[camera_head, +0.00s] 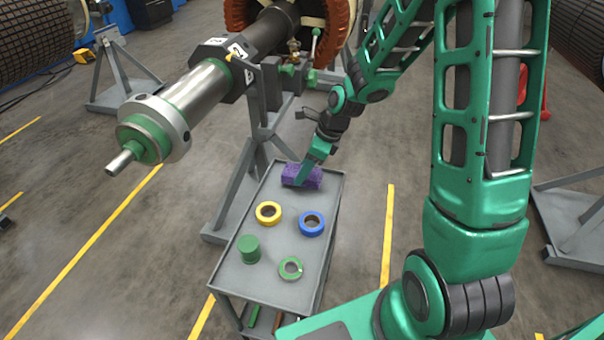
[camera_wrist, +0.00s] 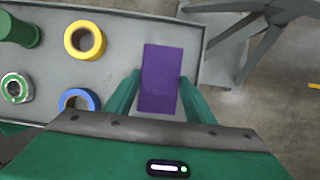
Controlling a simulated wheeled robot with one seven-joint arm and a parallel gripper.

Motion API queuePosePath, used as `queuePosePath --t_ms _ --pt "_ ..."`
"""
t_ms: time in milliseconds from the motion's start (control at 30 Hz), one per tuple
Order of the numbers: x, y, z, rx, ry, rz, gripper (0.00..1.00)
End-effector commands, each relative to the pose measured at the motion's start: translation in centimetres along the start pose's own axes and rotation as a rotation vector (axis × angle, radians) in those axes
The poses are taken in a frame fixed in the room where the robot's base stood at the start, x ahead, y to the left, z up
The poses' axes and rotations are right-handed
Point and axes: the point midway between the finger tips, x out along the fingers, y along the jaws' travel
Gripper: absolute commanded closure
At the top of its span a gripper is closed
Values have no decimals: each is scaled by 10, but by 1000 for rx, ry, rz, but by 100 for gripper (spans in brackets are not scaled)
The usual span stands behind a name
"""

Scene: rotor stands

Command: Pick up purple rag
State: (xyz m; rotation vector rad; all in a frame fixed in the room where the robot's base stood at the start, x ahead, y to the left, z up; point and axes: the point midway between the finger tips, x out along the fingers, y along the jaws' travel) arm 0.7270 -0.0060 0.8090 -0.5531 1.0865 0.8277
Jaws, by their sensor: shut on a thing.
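The purple rag (camera_head: 296,175) is a folded block at the far end of the grey cart top (camera_head: 225,281). My gripper (camera_head: 306,178) reaches down onto it from above, with green fingers at its sides. In the wrist view, the purple rag (camera_wrist: 160,75) lies between the two green fingers of my gripper (camera_wrist: 158,92), which is shut on it.
On the cart are a yellow tape roll (camera_head: 268,213), a blue tape roll (camera_head: 311,224), a green-and-silver roll (camera_head: 291,268) and a green cylinder (camera_head: 249,249). A rotor shaft (camera_head: 195,93) on a grey stand rises beside the cart's far left. Floor at the cart's right is clear.

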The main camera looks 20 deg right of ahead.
Motion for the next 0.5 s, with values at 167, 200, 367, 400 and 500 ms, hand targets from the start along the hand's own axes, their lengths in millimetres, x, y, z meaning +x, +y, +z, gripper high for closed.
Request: queuePosePath --t_ms 167,200,367,400,500 --pt "-24 13 12 -4 -1 -1 73" --pt "-27 20 14 -3 -1 -1 73" --pt "-41 48 24 -4 -2 -1 73" --pt "-45 54 26 -4 -2 -1 73" --pt "-53 70 31 -3 -2 -1 73"
